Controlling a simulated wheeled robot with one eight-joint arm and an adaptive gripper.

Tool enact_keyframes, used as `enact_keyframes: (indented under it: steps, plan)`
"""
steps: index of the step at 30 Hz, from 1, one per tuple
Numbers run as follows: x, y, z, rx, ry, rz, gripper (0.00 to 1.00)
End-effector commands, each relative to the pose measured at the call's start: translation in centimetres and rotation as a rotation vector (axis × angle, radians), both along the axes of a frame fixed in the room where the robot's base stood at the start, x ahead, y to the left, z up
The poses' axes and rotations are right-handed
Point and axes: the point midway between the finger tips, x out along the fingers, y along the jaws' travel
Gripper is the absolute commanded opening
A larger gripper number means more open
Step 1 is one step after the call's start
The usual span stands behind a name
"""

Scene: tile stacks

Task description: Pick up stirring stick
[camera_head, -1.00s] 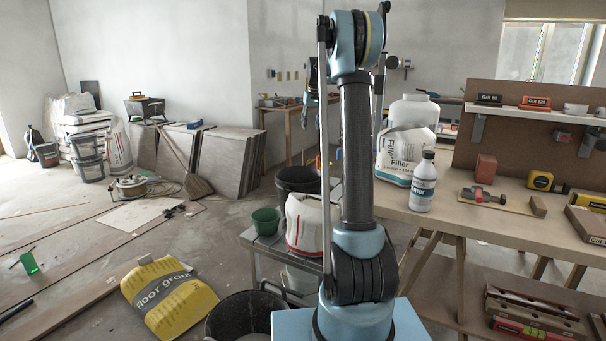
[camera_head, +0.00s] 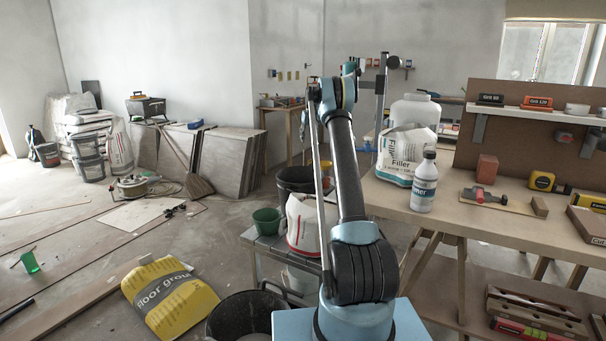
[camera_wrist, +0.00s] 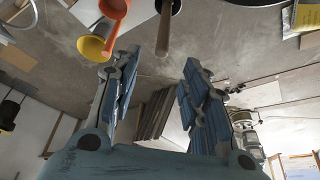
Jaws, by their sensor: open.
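A slim brown-grey stick (camera_wrist: 165,28), which looks like the stirring stick, shows at the top middle of the wrist view. It overlaps a dark round container there; I cannot tell how it rests in it. Its near end appears in the gap between the fingertips, but its depth is unclear. My gripper (camera_wrist: 158,72) is open, with its two blue fingers wide apart and nothing visibly held. In the head view I cannot make out the stick for sure, and the gripper's fingers are not clear behind my arm.
An orange tool (camera_wrist: 114,12) and a yellow container (camera_wrist: 94,47) lie left of the stick in the wrist view. A workbench (camera_head: 450,215) with a filler bag (camera_head: 398,157) and white bottle (camera_head: 424,185) stands right of my arm. A dark bucket (camera_head: 296,180) stands behind a low bench.

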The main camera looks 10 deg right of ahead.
Motion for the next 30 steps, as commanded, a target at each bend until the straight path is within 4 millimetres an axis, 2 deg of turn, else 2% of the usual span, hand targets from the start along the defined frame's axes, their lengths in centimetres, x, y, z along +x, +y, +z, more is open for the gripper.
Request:
enact_keyframes:
  steps: [5,19,24,30]
  plan:
    - [0.8,0.1,-1.9,0.0,-0.001,0.0,0.41]
    - [3.8,0.6,-9.4,0.0,-0.001,0.001,0.41]
    - [4.5,0.7,-10.9,0.0,-0.001,0.001,0.41]
    - [4.7,0.8,-11.6,0.0,-0.001,0.001,0.41]
